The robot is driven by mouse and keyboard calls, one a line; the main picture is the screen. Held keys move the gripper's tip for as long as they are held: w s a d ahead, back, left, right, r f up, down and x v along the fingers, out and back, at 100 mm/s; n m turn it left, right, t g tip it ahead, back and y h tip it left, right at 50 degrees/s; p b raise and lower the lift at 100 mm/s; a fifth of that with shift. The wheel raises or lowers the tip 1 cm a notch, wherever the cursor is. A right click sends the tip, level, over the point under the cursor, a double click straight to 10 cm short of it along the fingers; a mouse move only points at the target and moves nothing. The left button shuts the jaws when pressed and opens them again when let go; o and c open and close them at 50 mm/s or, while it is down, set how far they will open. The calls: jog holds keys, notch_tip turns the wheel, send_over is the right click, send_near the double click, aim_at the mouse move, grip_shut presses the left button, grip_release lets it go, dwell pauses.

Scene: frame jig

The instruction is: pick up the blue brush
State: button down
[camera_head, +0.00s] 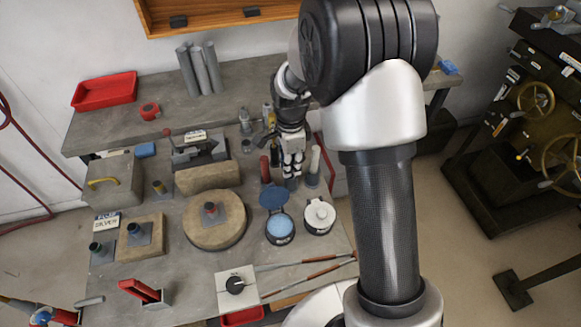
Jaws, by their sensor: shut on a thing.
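My gripper (291,168) points down over the right part of the workbench, between an upright red handle (265,168) and an upright pale handle (314,163). It is shut on a slim upright thing, taken to be the blue brush. The fingers hide nearly all of it, so its blue colour does not show. A small dark base sits just under the fingertips. I cannot tell whether the held thing is clear of that base.
In front of my gripper stand an open round tin with blue contents (280,229) and a white-lidded round pot (319,214). A round wooden block (214,235) lies to the left. Grey tubes (199,70) and a red tray (105,91) stand behind.

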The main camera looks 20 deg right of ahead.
jog(key=shift+r, duration=0.15)
notch_tip(320, 180, up, 20)
jog(key=p, duration=0.6)
dwell(1.2)
